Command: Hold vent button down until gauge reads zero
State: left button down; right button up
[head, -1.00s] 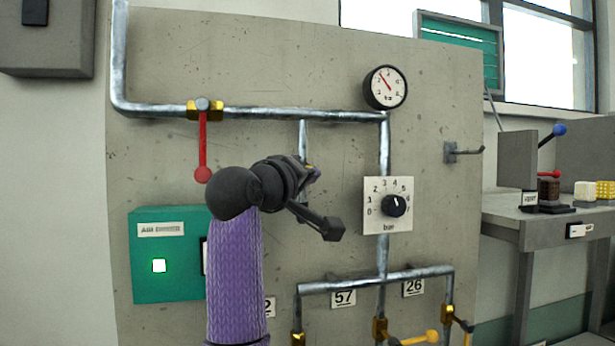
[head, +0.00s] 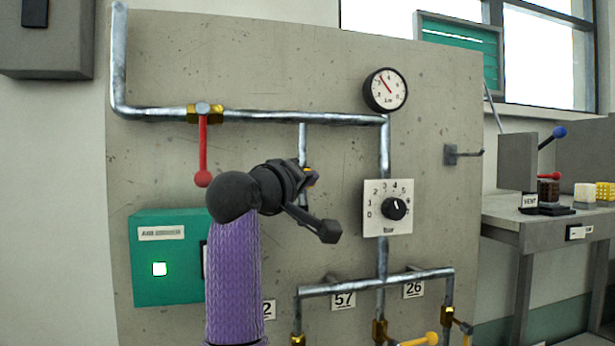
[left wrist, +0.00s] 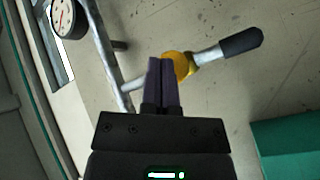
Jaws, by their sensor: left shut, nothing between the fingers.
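The round white gauge (head: 385,89) hangs at the upper right of the grey panel; its red needle points up and left, and the digits are too small to read surely. It also shows in the left wrist view (left wrist: 68,17). My left gripper (head: 309,178) is shut and empty at the short vertical pipe. In the left wrist view its fingertips (left wrist: 163,62) are at a round yellow fitting (left wrist: 181,65) with a black-gripped handle (left wrist: 240,43). I cannot tell whether they touch it, or whether it is the vent button. My right gripper is out of view.
A square plate with a black knob (head: 394,207) is right of my gripper. A red lever (head: 203,160) hangs at left, above a green box (head: 160,285) with a lit square. A hook (head: 463,152) juts out at right. A bench (head: 500,215) stands beyond.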

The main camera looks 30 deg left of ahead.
pick_arm(q)
jog(key=shift+w+a+p, duration=0.35)
jog(key=shift+a+p, duration=0.05)
jog(key=shift+p, duration=0.05)
dwell(0.9)
jog(key=shift+s+d, duration=0.1)
jog(key=shift+d, duration=0.05)
dwell(2.8)
jog(key=shift+s+d+b, duration=0.45)
jog(key=shift+d+b, duration=0.05)
jog(key=shift+d, duration=0.05)
jog(key=shift+f, duration=0.1)
jog(key=s+d+b, duration=0.2)
jog(key=s+d, duration=0.1)
jog(key=shift+s+d, duration=0.15)
jog(key=shift+d, duration=0.25)
